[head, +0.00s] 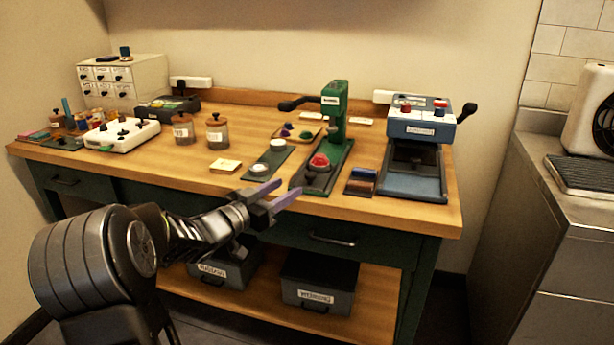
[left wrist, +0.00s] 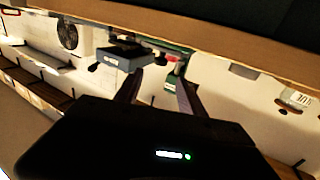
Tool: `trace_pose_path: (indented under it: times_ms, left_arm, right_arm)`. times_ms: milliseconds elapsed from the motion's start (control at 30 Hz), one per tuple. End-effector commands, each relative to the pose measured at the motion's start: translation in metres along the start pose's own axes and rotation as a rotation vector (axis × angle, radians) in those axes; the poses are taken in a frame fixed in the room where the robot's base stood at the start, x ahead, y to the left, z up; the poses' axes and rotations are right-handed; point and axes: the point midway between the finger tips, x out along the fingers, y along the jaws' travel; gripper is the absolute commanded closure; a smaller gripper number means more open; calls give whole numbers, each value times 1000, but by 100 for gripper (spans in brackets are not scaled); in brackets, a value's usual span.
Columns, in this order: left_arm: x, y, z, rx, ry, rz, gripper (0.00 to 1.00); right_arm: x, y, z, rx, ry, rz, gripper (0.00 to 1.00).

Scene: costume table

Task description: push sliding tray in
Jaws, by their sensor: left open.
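The green press (head: 335,110) stands near the middle of the bench. Its long dark green base or sliding tray (head: 335,170) points towards the front edge, with a red domed piece (head: 319,161) on it. I cannot tell how far the tray is out. My left gripper (head: 291,187) is open and empty, near the bench's front edge, just in front and left of the tray's near end. It looks apart from the tray. In the left wrist view, my left gripper (left wrist: 157,85) has its fingers spread, with the green press (left wrist: 174,78) beyond them. My right gripper is not in view.
A blue machine (head: 418,126) with a side lever stands right of the press. Small brown and blue blocks (head: 361,181) lie between. A green strip (head: 270,163) with pale discs lies left of the tray. Jars (head: 217,132) and a yellow notepad (head: 225,166) are further left.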

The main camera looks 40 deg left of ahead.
Motion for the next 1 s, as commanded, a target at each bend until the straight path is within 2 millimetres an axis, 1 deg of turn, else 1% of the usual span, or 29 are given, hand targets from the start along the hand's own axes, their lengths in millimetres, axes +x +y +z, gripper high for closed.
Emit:
trace_pose_path:
  times_ms: [167, 267, 600, 700, 800, 1000]
  left_arm:
    - [5, 0, 0, 0, 0, 1, 53]
    - [14, 1, 0, 0, 0, 3, 53]
    - [65, 1, 1, 0, -1, 2, 53]
    - [74, 0, 1, 0, 0, 1, 53]
    - [78, 0, 0, 0, 0, 0, 53]
    - [78, 0, 0, 0, 0, 0, 53]
  right_arm:
    - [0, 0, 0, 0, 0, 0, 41]
    - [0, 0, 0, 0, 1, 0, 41]
    - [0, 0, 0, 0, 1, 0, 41]
    - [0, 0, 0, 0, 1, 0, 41]
    - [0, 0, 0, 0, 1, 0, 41]
    - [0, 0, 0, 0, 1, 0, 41]
